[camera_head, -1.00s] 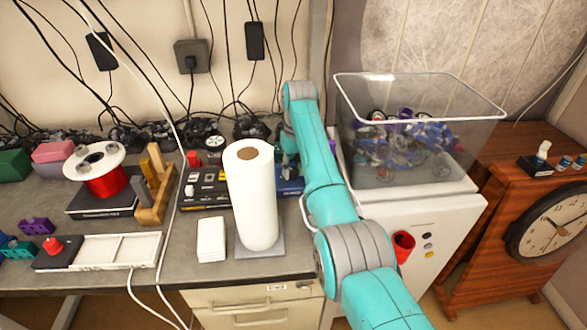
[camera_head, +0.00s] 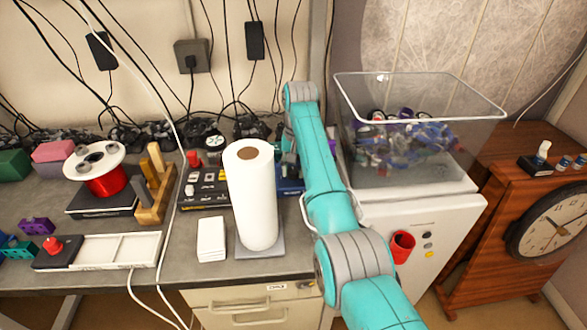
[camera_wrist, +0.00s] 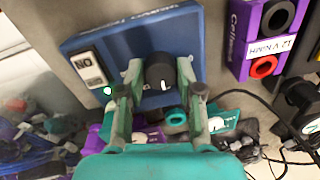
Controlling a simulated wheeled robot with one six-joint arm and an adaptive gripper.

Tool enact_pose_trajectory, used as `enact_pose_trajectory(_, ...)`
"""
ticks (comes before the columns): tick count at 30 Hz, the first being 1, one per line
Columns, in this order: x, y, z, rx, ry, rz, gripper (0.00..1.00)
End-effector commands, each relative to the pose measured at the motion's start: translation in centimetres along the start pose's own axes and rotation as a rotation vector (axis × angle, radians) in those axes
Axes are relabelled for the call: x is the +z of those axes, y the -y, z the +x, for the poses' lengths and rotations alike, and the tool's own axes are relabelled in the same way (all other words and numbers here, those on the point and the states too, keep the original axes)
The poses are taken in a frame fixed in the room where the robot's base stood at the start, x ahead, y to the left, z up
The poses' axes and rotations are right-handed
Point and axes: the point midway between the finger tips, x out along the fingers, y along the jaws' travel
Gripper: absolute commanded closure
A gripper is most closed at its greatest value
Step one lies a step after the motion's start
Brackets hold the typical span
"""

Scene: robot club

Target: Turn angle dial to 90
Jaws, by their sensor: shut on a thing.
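A blue box (camera_wrist: 186,30) shows in the wrist view with a round black dial (camera_wrist: 160,70) on its face. The dial has a short white mark, seen near its lower edge. My gripper (camera_wrist: 159,80) has a finger on either side of the dial and is shut on it. A white switch plate (camera_wrist: 88,68) and a lit green lamp (camera_wrist: 107,91) sit left of the dial. No angle scale can be read. In the head view the blue box (camera_head: 290,186) is partly seen; my gripper is hidden behind my arm and the paper roll.
A purple box (camera_wrist: 262,40) with round sockets stands right of the blue box. In the head view a white paper roll (camera_head: 252,200) stands left of my arm. A clear bin of parts (camera_head: 450,110) stands to the right. Cables hang behind.

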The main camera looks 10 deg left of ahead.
Motion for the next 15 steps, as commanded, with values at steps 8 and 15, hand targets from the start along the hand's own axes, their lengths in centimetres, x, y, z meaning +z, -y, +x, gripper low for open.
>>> enact_pose_trajectory(8,-0.02,-0.04,0.0,0.0,-0.001,0.003,0.99)
enact_pose_trajectory(15,-0.02,-0.04,0.0,0.0,-0.001,0.003,0.39)
